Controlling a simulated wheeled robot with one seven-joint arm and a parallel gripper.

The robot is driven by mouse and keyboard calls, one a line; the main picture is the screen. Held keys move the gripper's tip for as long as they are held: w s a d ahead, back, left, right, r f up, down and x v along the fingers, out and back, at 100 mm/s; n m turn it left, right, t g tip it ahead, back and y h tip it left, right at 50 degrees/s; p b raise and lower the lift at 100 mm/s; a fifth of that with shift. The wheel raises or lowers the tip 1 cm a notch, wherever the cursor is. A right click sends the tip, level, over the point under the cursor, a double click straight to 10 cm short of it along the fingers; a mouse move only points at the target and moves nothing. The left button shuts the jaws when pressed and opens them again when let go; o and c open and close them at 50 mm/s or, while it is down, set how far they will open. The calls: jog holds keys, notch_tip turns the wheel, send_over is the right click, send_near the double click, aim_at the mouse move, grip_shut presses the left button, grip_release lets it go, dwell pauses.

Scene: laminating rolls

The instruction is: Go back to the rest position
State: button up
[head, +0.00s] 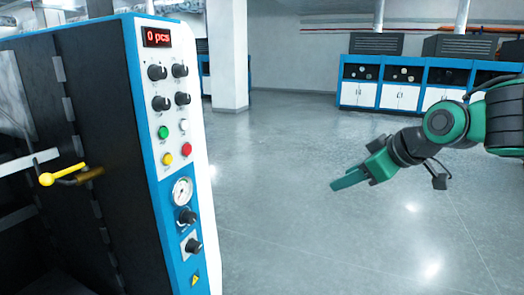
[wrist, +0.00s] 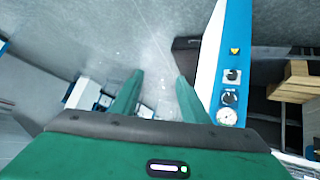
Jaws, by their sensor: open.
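My gripper (head: 350,179) is at the right of the head view, held in the air over open floor. Its green fingers point left and slightly down toward the machine. In the wrist view my gripper (wrist: 157,88) shows two green fingers spread apart with nothing between them. The laminating machine (head: 165,110) stands at the left of the head view, apart from my gripper. Its blue and white panel has knobs, coloured buttons, a gauge and a red display reading "0 pcs". The panel (wrist: 232,75) also shows right of the fingers in the wrist view.
A yellow-knobbed lever (head: 47,179) sticks out from the machine's dark side. A white pillar (head: 228,55) and blue and white cabinets (head: 395,95) stand at the back. The grey floor (head: 290,200) between is clear. Wooden boxes (wrist: 295,80) show at the wrist view's right.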

jog(key=s+d+f+m+g+h, duration=0.2)
jog(key=s+d+f+m, duration=0.3)
jog(key=d, duration=0.3)
jog(key=s+d+f+m+g+h, duration=0.2)
jog(key=s+d+f+m, duration=0.1)
jog(key=s+d+f, duration=0.4)
jog(key=s+d+f+m+g, duration=0.2)
jog(key=s+m, duration=0.1)
jog(key=s, duration=0.5)
jog(key=s+d+f+m+g, duration=0.1)
jog(key=s+d+m+g, duration=0.1)
jog(key=s, duration=0.6)
jog(key=shift+d+f+m, duration=0.35)
jog(key=shift+d+m, duration=0.4)
jog(key=shift+m, duration=0.35)
